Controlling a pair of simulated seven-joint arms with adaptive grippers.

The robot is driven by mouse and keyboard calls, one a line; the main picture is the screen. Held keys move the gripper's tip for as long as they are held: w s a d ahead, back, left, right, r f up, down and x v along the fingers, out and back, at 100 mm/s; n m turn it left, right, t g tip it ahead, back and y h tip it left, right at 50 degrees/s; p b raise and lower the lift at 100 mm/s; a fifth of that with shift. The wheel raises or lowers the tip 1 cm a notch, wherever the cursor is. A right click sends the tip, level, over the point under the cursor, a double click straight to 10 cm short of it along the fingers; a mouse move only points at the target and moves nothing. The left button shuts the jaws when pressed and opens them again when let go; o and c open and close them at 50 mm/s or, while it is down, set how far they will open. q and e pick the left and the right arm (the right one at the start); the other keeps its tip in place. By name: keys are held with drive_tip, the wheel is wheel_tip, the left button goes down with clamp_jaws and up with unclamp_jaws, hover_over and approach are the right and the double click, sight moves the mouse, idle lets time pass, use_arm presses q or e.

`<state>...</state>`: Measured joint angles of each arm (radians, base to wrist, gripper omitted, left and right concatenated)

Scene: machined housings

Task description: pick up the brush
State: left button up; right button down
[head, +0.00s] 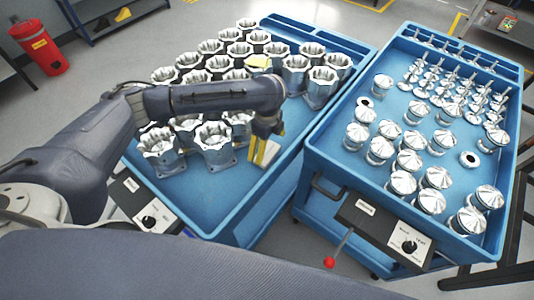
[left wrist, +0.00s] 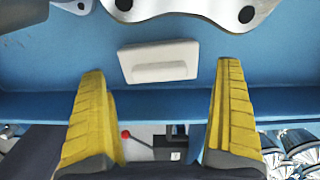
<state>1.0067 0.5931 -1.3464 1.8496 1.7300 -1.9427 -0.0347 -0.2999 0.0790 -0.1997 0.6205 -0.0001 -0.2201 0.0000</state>
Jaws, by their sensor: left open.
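A pale, off-white rectangular block with a raised ridge (left wrist: 160,62), which I take for the brush, lies on the blue cart surface. In the left wrist view it sits above and between my two yellow fingers, apart from both. My left gripper (left wrist: 160,105) is open with nothing between its fingers. In the head view the left gripper (head: 264,152) points down over the right part of the left cart, and its fingers make the block hard to see. My right gripper is not in view.
The right blue cart (head: 335,160) holds many metal parts (head: 410,160). The left cart's front right area is clear.

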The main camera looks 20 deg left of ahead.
sight(267, 148)
use_arm(q)
drive_tip(key=shift+f, duration=1.9)
drive_tip(key=c, duration=0.9)
drive_tip(key=shift+r, duration=0.1)
